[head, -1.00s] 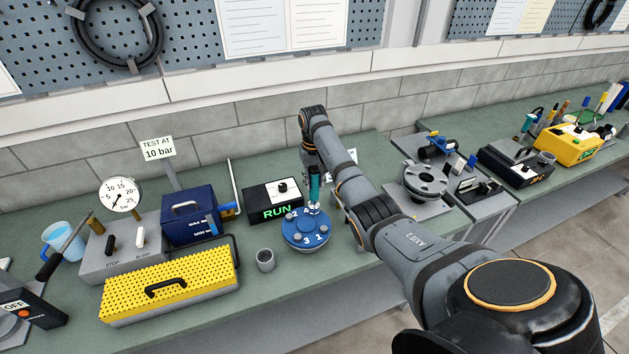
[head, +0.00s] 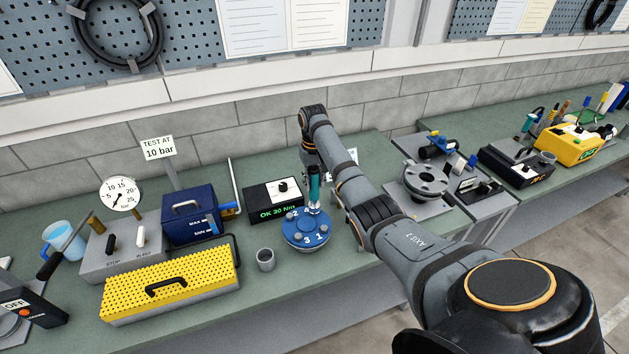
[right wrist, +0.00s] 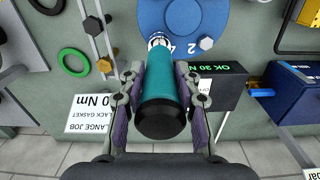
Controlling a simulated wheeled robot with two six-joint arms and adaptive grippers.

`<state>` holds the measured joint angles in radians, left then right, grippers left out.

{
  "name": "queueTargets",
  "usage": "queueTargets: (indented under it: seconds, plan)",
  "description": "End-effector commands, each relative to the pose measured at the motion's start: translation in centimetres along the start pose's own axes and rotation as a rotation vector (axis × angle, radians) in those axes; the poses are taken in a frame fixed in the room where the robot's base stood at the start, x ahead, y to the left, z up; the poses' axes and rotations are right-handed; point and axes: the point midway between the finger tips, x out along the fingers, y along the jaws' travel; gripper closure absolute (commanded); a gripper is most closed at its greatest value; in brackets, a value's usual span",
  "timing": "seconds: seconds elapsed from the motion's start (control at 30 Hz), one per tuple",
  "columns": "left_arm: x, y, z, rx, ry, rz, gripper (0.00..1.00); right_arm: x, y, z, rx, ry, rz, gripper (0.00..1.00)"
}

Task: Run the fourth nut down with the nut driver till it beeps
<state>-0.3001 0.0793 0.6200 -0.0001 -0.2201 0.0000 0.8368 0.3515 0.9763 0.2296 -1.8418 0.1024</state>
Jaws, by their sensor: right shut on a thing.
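The blue flange (head: 304,240) with white numbers sits on the bench, with nuts on it. It also shows at the top of the right wrist view (right wrist: 215,22). My right gripper (right wrist: 160,95) is shut on the teal nut driver (right wrist: 168,72), whose black end faces the camera. In the head view the driver (head: 313,185) stands upright over the flange, its lower end at the nut near number 4. The arm partly hides the gripper there. The black controller box (head: 274,200) behind the flange reads "OK 30 Nm" in green. My left gripper is not in view.
A grey cup (head: 265,260) stands left of the flange. A yellow perforated cover (head: 200,262) and a blue box (head: 190,212) stand further left. A grey flange (head: 424,180) is to the right.

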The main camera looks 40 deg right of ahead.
Motion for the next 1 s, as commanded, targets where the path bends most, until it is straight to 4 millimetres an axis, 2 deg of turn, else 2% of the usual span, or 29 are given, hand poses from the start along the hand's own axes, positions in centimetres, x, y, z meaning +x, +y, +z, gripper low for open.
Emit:
queueTargets:
  seconds: [0.7,1.0]
  plan:
    - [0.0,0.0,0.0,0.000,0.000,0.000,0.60,-6.5,0.1,-0.1,0.001,0.005,0.001,1.00]
    - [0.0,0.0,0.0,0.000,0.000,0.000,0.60,-6.9,0.1,-0.1,0.001,0.005,0.001,1.00]
